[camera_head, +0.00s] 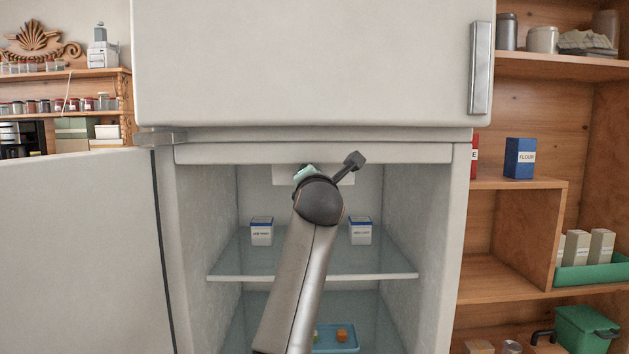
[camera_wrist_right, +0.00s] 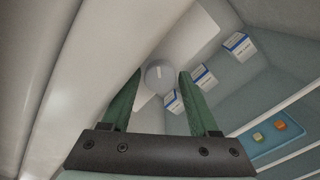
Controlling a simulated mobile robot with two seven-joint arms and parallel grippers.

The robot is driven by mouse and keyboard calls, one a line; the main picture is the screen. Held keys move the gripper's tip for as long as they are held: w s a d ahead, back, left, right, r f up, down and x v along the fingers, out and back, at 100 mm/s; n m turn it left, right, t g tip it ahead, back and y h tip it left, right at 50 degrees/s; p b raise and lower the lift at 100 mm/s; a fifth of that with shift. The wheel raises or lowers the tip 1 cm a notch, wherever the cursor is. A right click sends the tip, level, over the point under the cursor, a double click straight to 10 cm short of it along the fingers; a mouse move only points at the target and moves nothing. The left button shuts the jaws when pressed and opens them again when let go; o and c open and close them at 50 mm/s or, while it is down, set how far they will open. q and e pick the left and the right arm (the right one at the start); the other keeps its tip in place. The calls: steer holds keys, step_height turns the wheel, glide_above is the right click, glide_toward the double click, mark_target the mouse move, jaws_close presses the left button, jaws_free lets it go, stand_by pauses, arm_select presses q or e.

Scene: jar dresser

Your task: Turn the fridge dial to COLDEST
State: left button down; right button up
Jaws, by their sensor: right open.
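The fridge dial (camera_wrist_right: 158,76) is a round grey knob with a short pale mark on its face, on a white housing (camera_wrist_right: 190,35) inside the open fridge. I cannot read any setting lettering. In the right wrist view my right gripper (camera_wrist_right: 161,72) is open, its two green fingers on either side of the dial as seen; I cannot tell if they touch it. In the head view my right arm reaches into the fridge, with a bit of green gripper (camera_head: 305,172) showing before the housing (camera_head: 284,175); the dial is hidden there. My left gripper is out of view.
The fridge door (camera_head: 75,255) stands open at left. The closed upper door (camera_head: 310,65) is just above the opening. White-and-blue cartons (camera_head: 262,231) stand on a glass shelf (camera_head: 350,272) below the dial. A blue tray (camera_head: 347,347) lies lower. Wooden shelves (camera_head: 515,272) stand at right.

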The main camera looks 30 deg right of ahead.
arm_select(q)
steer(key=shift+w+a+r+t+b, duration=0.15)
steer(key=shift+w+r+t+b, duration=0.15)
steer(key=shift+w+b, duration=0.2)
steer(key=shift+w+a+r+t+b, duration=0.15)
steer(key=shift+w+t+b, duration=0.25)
steer(key=shift+b, duration=0.15)
arm_select(e)
steer(key=v, duration=1.2)
steer(key=shift+s, duration=0.3)
